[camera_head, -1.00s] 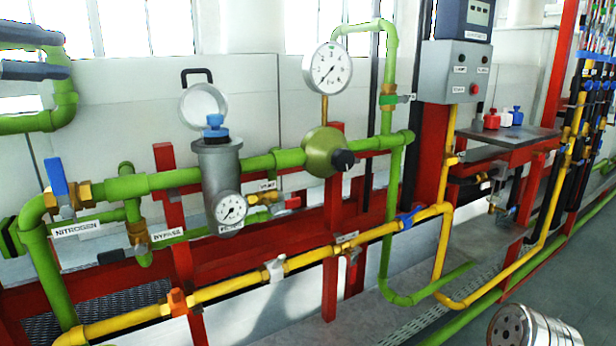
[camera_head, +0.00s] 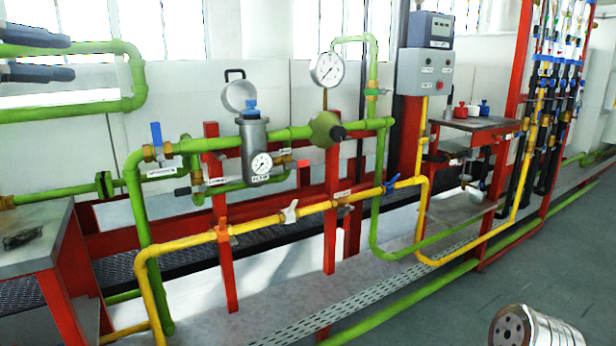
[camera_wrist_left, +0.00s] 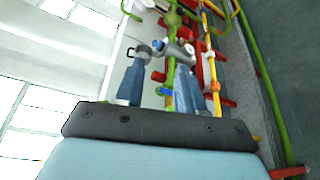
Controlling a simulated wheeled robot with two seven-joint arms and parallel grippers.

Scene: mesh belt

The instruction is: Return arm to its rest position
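My left gripper (camera_head: 72,57) is at the upper left of the head view, with two blue-grey fingers apart and nothing between them. In the left wrist view the fingers of my left gripper (camera_wrist_left: 161,64) are also spread. The pipework lies beyond them there, apart from the fingertips as far as I can tell. My right gripper is not in view. The blue valve handle (camera_head: 156,134) on the green pipe (camera_head: 135,200) stands upright, with no gripper on it.
A grey filter housing (camera_head: 255,145), a round gauge (camera_head: 327,69) and yellow pipe (camera_head: 265,217) run along red supports. A grey table (camera_head: 40,240) stands at lower left, a grey control box (camera_head: 425,73) at centre right.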

